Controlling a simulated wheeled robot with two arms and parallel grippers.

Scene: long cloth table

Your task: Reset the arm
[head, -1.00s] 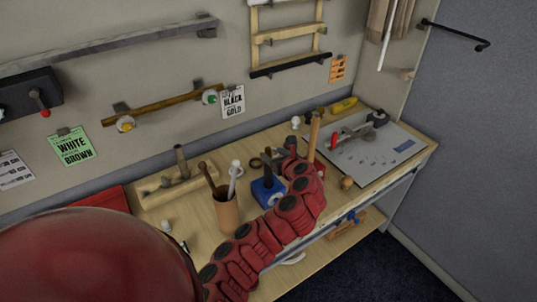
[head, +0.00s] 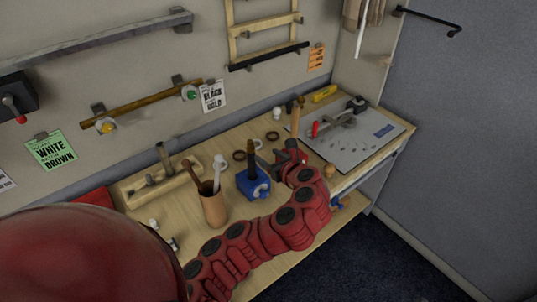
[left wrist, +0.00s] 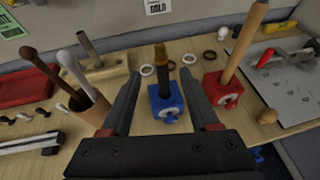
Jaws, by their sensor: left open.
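My left gripper (head: 283,158) is over the table in the head view, beside the blue block. In the left wrist view its two dark fingers (left wrist: 160,78) are spread wide with nothing between the tips. My right gripper is not in view.
A brown cup (head: 214,208) with two sticks stands left of the blue block. A wooden rack (head: 160,182) is behind it. A grey board (head: 350,140) with tools lies at the right end of the table. Dark rings (head: 239,156) lie near the wall.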

